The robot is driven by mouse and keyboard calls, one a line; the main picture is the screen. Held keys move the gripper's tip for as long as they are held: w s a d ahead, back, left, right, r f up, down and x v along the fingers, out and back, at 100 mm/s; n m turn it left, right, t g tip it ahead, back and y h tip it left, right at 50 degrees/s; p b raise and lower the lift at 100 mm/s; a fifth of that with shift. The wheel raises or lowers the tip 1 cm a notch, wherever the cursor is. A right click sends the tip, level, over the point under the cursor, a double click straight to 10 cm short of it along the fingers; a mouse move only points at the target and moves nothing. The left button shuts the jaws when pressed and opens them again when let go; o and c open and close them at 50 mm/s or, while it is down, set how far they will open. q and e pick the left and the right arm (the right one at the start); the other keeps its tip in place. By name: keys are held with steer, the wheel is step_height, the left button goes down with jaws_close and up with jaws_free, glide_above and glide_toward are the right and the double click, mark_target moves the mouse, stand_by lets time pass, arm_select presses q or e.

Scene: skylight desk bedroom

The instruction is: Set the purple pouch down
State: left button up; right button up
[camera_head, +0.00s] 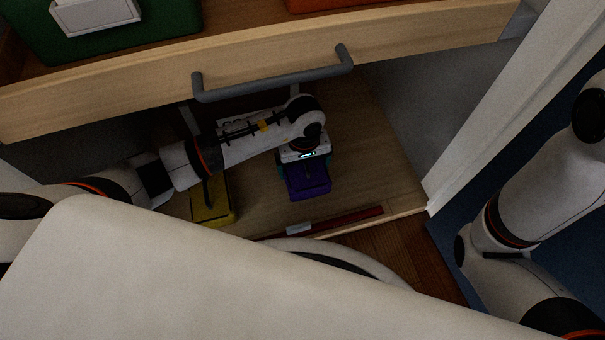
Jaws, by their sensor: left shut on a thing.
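The purple pouch (309,182) is in the lower wooden compartment, below the open drawer. My left gripper (306,170) reaches in from the left and is shut on the pouch from above. The pouch is at or just above the compartment's wooden floor (370,160); I cannot tell if it touches. The gripper covers the pouch's back part. My right arm shows at the right, but its gripper is out of view.
A yellow object (212,205) with a dark top stands left of the pouch. A dark red bar (350,219) lies along the front edge. The drawer front with its grey handle (275,84) overhangs the compartment. Bare floor lies right of the pouch.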

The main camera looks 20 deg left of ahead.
mark_target(304, 172)
arm_select(q)
steer(key=shift+f+b, duration=1.1)
steer(key=shift+f, duration=0.55)
steer(key=shift+f, duration=0.2)
steer(key=o, duration=0.7)
step_height(304, 172, up, 8)
steer(key=p, duration=0.5)
steer(key=shift+p, duration=0.35)
